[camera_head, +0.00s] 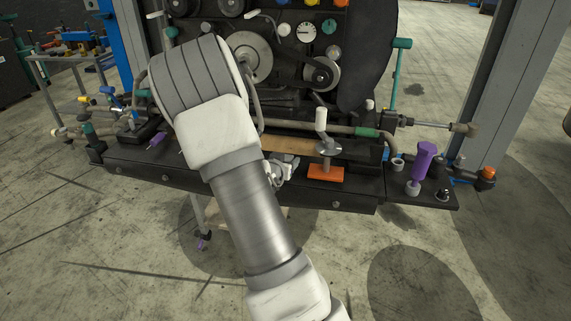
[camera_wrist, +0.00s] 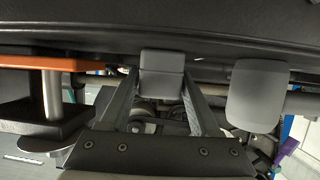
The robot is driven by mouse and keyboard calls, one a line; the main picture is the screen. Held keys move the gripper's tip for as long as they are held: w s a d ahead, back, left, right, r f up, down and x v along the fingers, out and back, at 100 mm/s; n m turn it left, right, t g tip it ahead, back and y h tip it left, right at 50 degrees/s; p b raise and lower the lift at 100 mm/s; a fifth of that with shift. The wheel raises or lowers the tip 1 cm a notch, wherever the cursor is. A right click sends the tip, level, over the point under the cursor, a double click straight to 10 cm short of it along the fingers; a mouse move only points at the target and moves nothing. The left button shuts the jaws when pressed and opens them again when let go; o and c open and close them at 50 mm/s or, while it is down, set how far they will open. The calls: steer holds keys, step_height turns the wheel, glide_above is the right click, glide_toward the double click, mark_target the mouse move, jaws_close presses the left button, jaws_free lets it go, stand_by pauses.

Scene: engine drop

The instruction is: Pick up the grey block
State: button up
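A small grey block (camera_wrist: 162,67) shows in the wrist view, against the dark surface along the top of that upside-down picture. My gripper (camera_wrist: 161,78) has its two dark fingers apart, one on each side of the block near the tips. I cannot tell whether the fingers touch it. In the head view my gripper (camera_head: 283,170) shows only in part beside my arm, over the front of the bench. The block cannot be made out there.
An orange block (camera_head: 326,172) with a post and disc stands just right of my gripper. A rounded grey piece (camera_wrist: 257,95) is close to the right finger in the wrist view. The engine (camera_head: 290,65) rises behind. A purple piece (camera_head: 424,160) stands at the bench's right end.

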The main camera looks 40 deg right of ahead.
jaws_close()
steer(key=shift+r, duration=0.1)
